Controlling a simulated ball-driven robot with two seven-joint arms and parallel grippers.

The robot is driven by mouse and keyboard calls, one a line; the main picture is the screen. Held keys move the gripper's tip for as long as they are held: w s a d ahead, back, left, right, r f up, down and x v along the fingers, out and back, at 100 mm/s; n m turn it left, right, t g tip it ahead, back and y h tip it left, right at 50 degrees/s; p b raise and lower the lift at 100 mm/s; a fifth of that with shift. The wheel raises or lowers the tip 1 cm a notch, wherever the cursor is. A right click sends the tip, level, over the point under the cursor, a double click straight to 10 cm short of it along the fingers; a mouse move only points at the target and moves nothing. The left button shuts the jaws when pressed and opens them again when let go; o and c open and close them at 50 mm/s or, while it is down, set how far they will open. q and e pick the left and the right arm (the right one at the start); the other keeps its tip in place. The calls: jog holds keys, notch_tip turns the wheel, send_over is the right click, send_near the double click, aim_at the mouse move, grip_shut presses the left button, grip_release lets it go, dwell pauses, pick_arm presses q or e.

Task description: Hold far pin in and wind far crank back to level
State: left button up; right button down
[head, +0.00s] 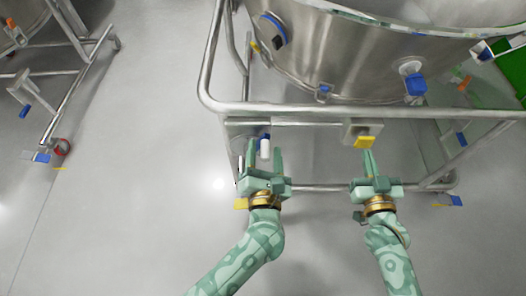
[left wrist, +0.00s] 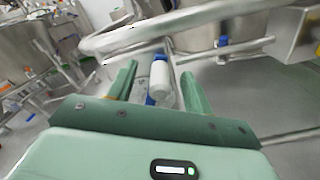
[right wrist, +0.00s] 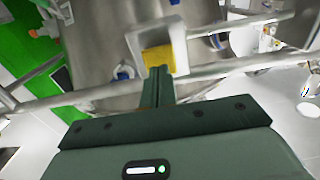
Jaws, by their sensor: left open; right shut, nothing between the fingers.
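A white cylindrical handle with blue parts (head: 264,147), apparently the crank's grip, hangs by the near side of the vessel's frame. My left gripper (head: 263,160) is open, with a finger on either side of the handle. In the left wrist view the white handle (left wrist: 160,76) stands between the spread fingers (left wrist: 158,88); contact is not clear. A yellow block (head: 364,142), perhaps the pin's head, sits on a grey box (head: 349,130) on the frame rail. My right gripper (head: 369,163) is shut and empty, its tips at the yellow block (right wrist: 158,60); I cannot tell whether they touch.
A large steel vessel (head: 350,55) stands in a tubular frame (head: 300,108) just beyond the grippers. Blue fittings (head: 416,84) stick out from its wall. A green panel (head: 508,68) is at the right. Another wheeled frame (head: 75,90) stands far left. The floor between is clear.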

pick_arm(q)
jog(key=shift+c, duration=0.3)
pick_arm(e)
jog(key=shift+w, duration=1.3)
pick_arm(q)
grip_shut()
